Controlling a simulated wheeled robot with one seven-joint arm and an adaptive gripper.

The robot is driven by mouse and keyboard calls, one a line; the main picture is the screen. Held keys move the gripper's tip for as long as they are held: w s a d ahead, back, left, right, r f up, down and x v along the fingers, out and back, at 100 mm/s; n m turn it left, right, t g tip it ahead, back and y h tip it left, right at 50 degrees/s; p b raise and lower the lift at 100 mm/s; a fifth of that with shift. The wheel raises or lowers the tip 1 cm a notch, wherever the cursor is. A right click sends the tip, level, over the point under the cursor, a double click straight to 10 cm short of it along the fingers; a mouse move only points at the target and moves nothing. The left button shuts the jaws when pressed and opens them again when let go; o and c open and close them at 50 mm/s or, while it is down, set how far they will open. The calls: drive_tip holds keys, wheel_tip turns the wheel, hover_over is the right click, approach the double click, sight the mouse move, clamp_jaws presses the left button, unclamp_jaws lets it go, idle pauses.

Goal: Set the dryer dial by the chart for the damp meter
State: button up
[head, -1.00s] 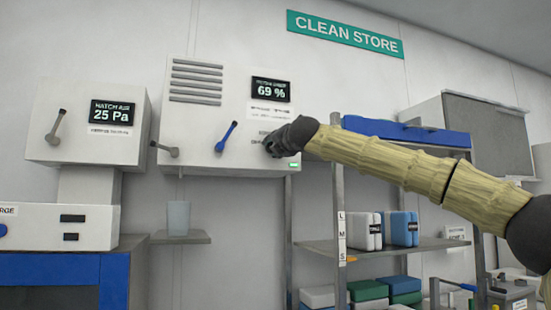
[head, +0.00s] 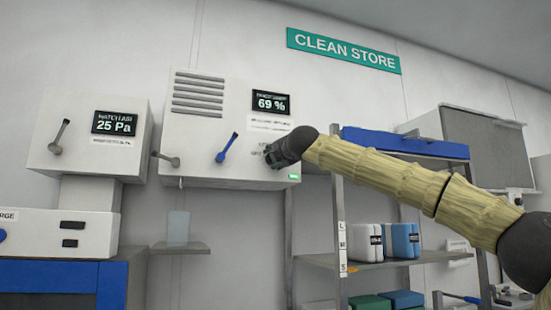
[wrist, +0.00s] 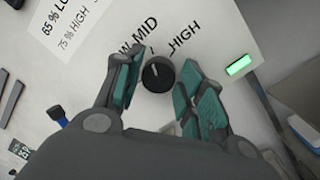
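The dryer (head: 200,130) is a pale wall box whose damp meter screen (head: 271,102) reads 69 %. In the wrist view the round black dial (wrist: 158,75) sits among the printed words LOW (partly covered), MID and HIGH. A light mark on the dial appears to point up towards MID. A chart (wrist: 70,30) beside it shows a 65 % line starting "LO" and a 75 % HIGH line, partly cut off. My gripper (wrist: 160,80) is open, with one teal-padded finger on each side of the dial, apparently apart from it. In the head view my gripper (head: 274,157) hides the dial.
A blue lever (head: 227,147) and a grey lever (head: 167,159) stick out from the dryer. A green light (wrist: 239,65) glows right of the dial. A second box (head: 88,135) reads 25 Pa. Shelves with packs (head: 400,240) stand below my arm.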

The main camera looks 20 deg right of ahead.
drive_tip(key=shift+o, duration=1)
drive_tip(key=shift+d, duration=0.1)
drive_tip(key=shift+a, duration=0.2)
drive_tip(key=s+f, duration=0.1)
drive_tip(key=s, duration=1.1)
drive_tip(key=shift+d, duration=0.2)
drive_tip(key=shift+f, duration=0.1)
